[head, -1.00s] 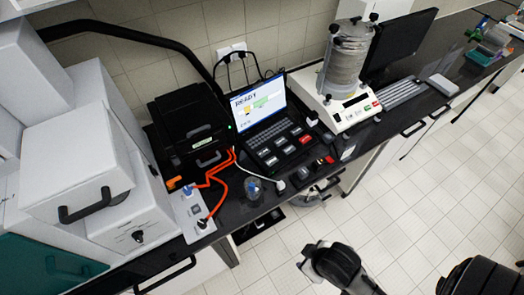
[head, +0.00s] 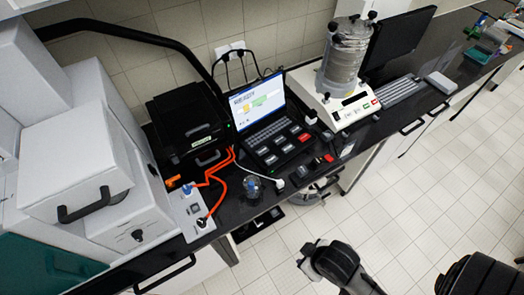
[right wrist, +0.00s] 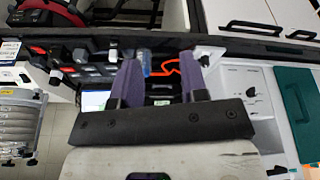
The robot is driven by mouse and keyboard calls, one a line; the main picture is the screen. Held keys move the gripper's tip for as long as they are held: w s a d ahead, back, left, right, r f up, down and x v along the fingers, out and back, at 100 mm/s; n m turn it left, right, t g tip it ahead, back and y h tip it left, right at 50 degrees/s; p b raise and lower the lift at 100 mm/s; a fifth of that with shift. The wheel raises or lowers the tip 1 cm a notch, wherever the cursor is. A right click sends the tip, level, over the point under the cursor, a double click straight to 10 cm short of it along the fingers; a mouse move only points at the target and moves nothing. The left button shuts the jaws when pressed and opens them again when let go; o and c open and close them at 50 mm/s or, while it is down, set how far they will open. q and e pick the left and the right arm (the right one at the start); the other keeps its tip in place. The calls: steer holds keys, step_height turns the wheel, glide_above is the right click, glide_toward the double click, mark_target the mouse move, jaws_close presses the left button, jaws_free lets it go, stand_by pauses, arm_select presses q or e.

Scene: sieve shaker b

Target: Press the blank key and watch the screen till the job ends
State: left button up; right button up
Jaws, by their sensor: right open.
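In the head view a laptop-like console stands open on the black bench. Its lit screen (head: 257,102) shows a dark heading, too blurred to read surely, and green and yellow blocks. Below its keyboard is a panel of red, grey and white keys (head: 286,148); I cannot tell which one is blank. My right arm (head: 338,262) shows at the bottom, in front of the bench. In the right wrist view my right gripper (right wrist: 159,80) has two purple fingers apart, with nothing held between them. My left gripper is out of view.
A sieve shaker (head: 346,75) stands right of the console, with a keyboard (head: 401,93) and monitor beyond. A black printer-like box (head: 190,135) stands left. Orange cables (head: 228,170) and a small glass vessel (head: 252,187) lie near the front edge. White boxes (head: 75,165) fill the left.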

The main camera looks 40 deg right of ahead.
steer(key=shift+d, duration=0.15)
jaws_close()
stand_by(0.6)
stand_by(0.6)
